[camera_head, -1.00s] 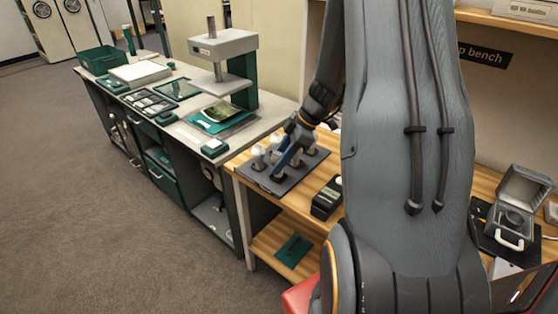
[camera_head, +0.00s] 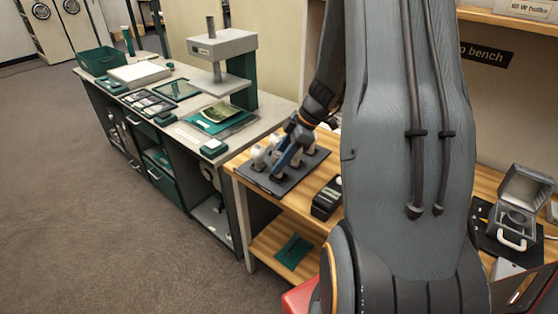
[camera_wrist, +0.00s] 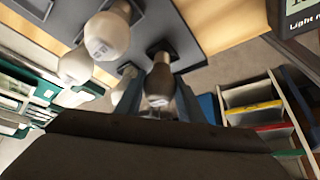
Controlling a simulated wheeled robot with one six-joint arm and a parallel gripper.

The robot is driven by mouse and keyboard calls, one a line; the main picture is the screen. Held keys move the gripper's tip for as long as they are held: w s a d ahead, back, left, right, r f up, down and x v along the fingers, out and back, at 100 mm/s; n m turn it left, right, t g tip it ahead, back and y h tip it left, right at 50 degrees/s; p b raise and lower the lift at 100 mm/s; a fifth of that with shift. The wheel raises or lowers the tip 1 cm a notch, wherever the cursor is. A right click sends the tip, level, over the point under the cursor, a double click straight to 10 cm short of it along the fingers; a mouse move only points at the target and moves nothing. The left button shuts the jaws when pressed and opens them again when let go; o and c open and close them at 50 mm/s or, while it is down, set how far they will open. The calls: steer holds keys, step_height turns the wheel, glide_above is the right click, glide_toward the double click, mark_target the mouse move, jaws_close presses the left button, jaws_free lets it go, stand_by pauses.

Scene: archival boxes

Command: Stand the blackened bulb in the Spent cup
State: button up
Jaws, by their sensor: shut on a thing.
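My gripper (camera_wrist: 158,108) is shut on a dark grey-brown bulb (camera_wrist: 161,82), which looks like the blackened bulb. It stands over a dark square holder in the grey tray (camera_wrist: 188,35); I cannot tell whether it is seated or lifted. Pale bulbs (camera_wrist: 106,36) stand beside it to the left in the wrist view. In the head view my gripper (camera_head: 286,160) reaches down over the tray (camera_head: 270,185) on the wooden bench, and its fingers hide the held bulb. No Spent label is readable, so I cannot tell which cup is which.
A black meter box (camera_head: 327,199) stands on the bench right of the tray. A grey worktable (camera_head: 185,128) with a press adjoins at the left. An open grey case (camera_head: 522,200) sits at the right. A shelf with coloured folders (camera_wrist: 258,115) shows in the wrist view.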

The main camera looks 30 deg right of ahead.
steer(key=shift+f+b, duration=0.65)
steer(key=shift+b, duration=0.1)
steer(key=o, duration=0.7)
steer(key=shift+o, duration=0.2)
steer(key=shift+r, duration=0.1)
steer(key=p+v, duration=0.4)
steer(key=v, duration=0.7)
steer(key=shift+a, duration=0.1)
stand_by(0.6)
